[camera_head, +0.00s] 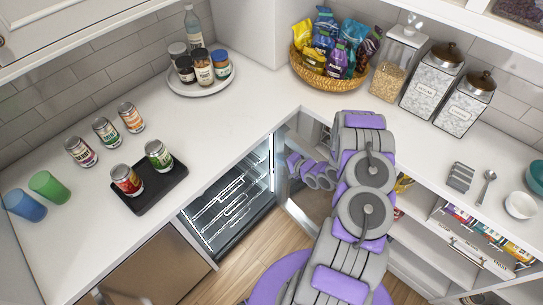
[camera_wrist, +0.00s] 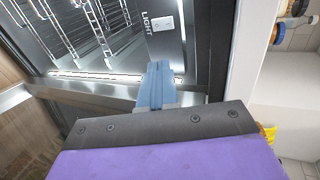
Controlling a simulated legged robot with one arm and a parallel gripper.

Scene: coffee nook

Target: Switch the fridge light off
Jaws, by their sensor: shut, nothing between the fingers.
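The fridge (camera_head: 232,205) stands under the counter, with its interior lit and wire racks inside. In the wrist view, its dark inner side panel (camera_wrist: 190,60) carries a small white switch (camera_wrist: 162,23) beside the word LIGHT. My gripper (camera_wrist: 157,68) is shut and empty, its blue-grey fingers pointing toward the panel. The fingertips appear just below the switch in the picture, with a visible gap; the distance in depth is hard to judge. In the head view my wrist is at the fridge's right side, and the switch is not visible there.
The counter (camera_head: 235,105) overhangs the fridge. A black tray (camera_head: 150,187) with two cans lies on it. A snack basket (camera_head: 326,79) and glass canisters (camera_head: 432,82) stand at the back. Open shelves (camera_head: 425,245) are right of my arm. Wooden floor (camera_head: 245,252) shows in front.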

